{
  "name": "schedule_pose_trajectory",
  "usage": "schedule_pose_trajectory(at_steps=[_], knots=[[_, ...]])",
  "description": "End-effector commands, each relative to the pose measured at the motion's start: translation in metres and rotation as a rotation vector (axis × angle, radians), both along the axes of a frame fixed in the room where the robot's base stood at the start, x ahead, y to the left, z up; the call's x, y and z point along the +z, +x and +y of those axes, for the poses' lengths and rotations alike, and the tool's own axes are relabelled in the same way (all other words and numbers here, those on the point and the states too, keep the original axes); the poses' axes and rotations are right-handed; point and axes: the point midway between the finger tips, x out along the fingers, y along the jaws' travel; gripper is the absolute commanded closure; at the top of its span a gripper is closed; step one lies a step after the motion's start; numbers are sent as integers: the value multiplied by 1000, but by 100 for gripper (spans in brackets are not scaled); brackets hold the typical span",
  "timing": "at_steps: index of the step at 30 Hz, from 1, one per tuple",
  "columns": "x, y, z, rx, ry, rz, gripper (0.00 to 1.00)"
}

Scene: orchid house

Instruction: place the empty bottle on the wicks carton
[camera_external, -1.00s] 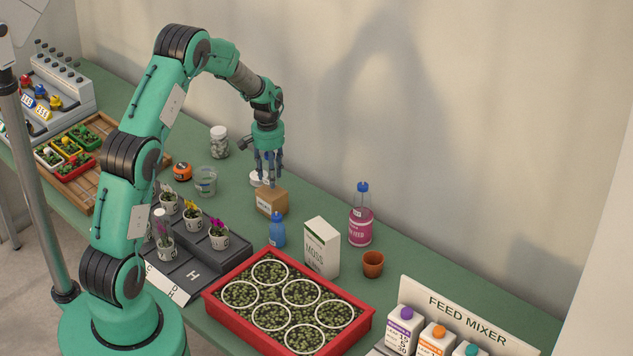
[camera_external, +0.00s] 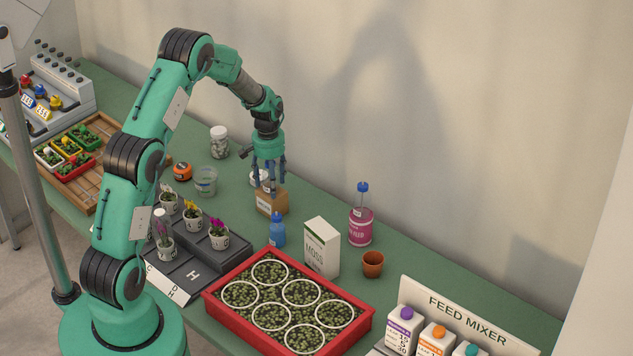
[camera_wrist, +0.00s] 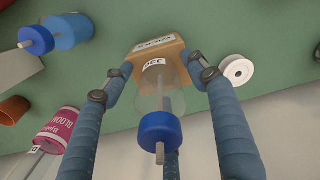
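The clear empty bottle (camera_wrist: 147,101) with a blue cap (camera_wrist: 160,130) stands over the brown wicks carton (camera_wrist: 172,50) in the wrist view. Its base appears to rest on the carton's top. The carton (camera_external: 272,204) also shows in the external view, on the green bench below my gripper (camera_external: 269,182). In the wrist view my gripper (camera_wrist: 158,80) has its blue fingers spread around the bottle, with gaps on both sides. The bottle is hard to make out between the fingers in the external view.
Near the carton are a blue bottle (camera_external: 277,232), a white moss box (camera_external: 321,248), a pink bloom feed bottle (camera_external: 360,228) and a white spool (camera_wrist: 236,70). A terracotta pot (camera_external: 372,264) and red tray (camera_external: 222,306) stand further forward.

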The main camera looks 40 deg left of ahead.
Motion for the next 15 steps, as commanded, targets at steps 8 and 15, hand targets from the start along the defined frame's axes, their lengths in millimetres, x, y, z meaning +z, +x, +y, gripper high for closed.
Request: schedule_pose_trajectory(at_steps=[8,15], knots=[[4,0,0,0,0,-1,42],[26,1,0,0,1,-3,42]])
